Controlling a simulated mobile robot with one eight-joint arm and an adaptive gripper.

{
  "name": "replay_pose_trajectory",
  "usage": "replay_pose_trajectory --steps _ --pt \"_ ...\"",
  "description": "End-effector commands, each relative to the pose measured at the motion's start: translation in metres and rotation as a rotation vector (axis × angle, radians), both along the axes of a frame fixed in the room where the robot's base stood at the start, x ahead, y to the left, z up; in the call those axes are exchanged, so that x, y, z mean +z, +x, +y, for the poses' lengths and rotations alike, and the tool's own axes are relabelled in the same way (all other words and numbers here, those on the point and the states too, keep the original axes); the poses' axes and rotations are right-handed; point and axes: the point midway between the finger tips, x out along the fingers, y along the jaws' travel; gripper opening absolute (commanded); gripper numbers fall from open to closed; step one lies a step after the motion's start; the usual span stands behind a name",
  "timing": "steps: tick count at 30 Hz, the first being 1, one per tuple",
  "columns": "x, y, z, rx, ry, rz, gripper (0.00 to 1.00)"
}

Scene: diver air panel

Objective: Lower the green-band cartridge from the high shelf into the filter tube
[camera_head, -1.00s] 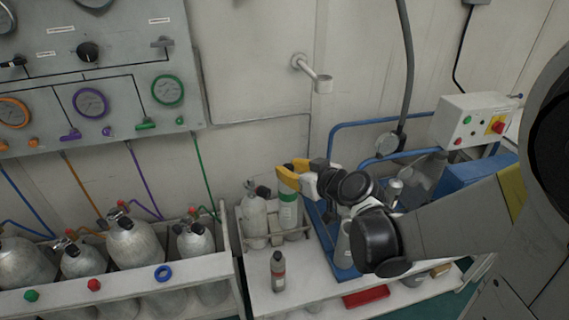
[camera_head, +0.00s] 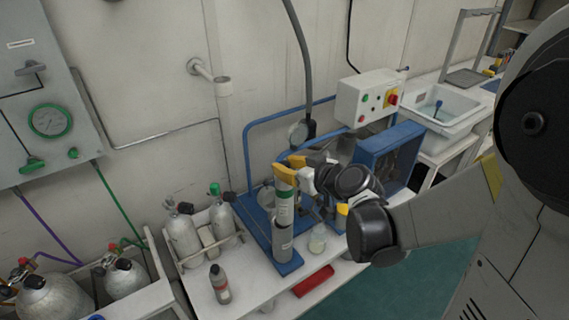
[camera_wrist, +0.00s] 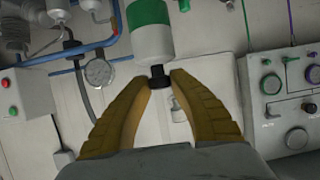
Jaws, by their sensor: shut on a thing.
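The green-band cartridge (camera_head: 285,192) is a pale cylinder held upright in the head view. My gripper (camera_head: 291,165) is shut on its top end. The wrist view shows my yellow fingers (camera_wrist: 158,80) closed around the cartridge's dark end knob, with the green band (camera_wrist: 147,12) beyond. The grey filter tube (camera_head: 284,244) stands upright on the blue base, directly below the cartridge in the head view. The cartridge's lower end meets the tube's top in the picture. I cannot tell whether it has entered the tube; the wrist view does not show the mouth.
Grey cylinders (camera_head: 183,236) stand in a rack to the left. A dark bottle (camera_head: 220,284) and a red tray (camera_head: 313,281) are on the bench front. A small jar (camera_head: 317,240) stands right of the tube. A hose (camera_head: 301,60) and blue rails are behind.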

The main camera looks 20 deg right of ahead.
Motion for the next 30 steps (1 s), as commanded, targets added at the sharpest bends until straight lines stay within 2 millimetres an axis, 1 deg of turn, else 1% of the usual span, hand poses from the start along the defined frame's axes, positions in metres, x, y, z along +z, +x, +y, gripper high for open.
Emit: replay_pose_trajectory --steps 11,24,30 --pt "-0.009 0.03 0.0 0.077 0.001 0.007 0.0" --pt "-0.032 0.073 -0.003 0.222 0.005 -0.005 0.0" --pt "-0.04 0.079 -0.002 0.248 0.006 -0.012 0.0"
